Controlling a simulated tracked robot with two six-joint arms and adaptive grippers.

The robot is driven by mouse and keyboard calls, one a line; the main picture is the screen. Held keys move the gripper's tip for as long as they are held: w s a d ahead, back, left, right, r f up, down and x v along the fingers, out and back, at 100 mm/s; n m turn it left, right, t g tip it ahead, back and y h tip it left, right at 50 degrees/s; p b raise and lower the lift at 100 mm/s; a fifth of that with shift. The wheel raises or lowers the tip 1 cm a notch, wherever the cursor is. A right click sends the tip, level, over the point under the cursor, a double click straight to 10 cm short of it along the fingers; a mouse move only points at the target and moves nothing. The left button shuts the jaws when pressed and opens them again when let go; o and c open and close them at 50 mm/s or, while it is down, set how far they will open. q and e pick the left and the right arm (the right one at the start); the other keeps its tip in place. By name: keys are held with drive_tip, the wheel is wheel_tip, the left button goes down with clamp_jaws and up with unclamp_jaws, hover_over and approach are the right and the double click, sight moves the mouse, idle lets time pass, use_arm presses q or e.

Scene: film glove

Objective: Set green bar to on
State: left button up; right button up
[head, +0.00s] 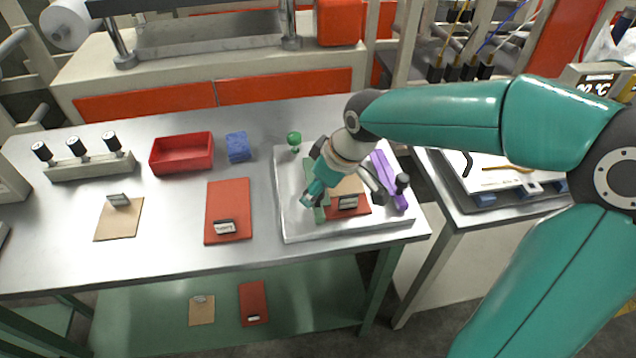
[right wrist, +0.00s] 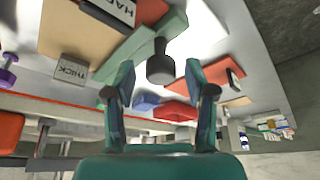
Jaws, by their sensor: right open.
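The green bar (head: 320,213) lies on a white plate (head: 290,222) on the metal table, largely hidden by my right gripper (head: 312,194) in the head view. In the right wrist view the green bar (right wrist: 172,25) carries a dark knob (right wrist: 160,64). My right gripper (right wrist: 160,80) is open, its two fingers spread to either side of the knob, which shows just past the fingertips. I cannot tell whether they touch. A green ball knob (head: 294,138) stands at the plate's far left. My left gripper is not in view.
A purple bar (head: 381,168) with a dark knob is at the plate's right. A tagged red pad (head: 362,209) lies between the bars. Left are a red pad (head: 228,200), red tray (head: 181,168), blue block (head: 238,146) and tan pad (head: 120,224).

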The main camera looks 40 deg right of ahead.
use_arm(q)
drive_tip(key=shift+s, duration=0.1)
use_arm(e)
drive_tip(key=v, duration=1.2)
